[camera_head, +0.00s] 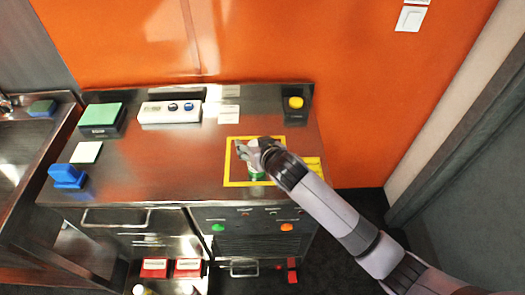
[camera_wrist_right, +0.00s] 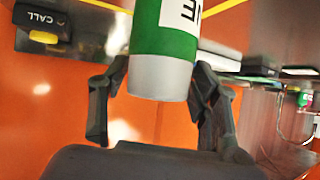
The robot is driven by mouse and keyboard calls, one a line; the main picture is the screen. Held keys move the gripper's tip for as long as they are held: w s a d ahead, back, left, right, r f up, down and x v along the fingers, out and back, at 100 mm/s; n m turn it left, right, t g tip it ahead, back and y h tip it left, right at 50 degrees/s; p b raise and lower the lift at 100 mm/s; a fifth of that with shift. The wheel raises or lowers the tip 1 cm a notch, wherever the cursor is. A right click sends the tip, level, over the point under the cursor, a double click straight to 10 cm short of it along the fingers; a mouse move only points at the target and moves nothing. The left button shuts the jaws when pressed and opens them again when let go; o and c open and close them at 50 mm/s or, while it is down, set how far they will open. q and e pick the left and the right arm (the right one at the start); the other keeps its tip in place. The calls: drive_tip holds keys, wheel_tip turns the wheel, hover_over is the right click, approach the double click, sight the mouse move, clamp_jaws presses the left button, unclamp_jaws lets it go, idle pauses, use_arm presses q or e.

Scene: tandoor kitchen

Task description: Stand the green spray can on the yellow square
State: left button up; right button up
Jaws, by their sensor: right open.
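The green spray can (camera_head: 256,172) shows only partly in the head view, under my right gripper (camera_head: 258,150). It is inside the yellow square (camera_head: 227,165) outlined on the steel counter. In the right wrist view, the can (camera_wrist_right: 165,50) has a green body, a white label and a grey end. It sits between the spread fingers of my right gripper (camera_wrist_right: 160,112), which is open, with gaps on both sides. The can looks upright; its base is outside the wrist view. My left gripper is not in view.
A black box with a yellow button (camera_head: 295,102) stands behind the square. A white box with blue knobs (camera_head: 170,112), a green-topped block (camera_head: 101,116) and a blue object (camera_head: 67,176) lie to the left. The counter's middle is clear.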

drive_tip(key=v, duration=0.8)
drive_tip(key=shift+b, duration=0.4)
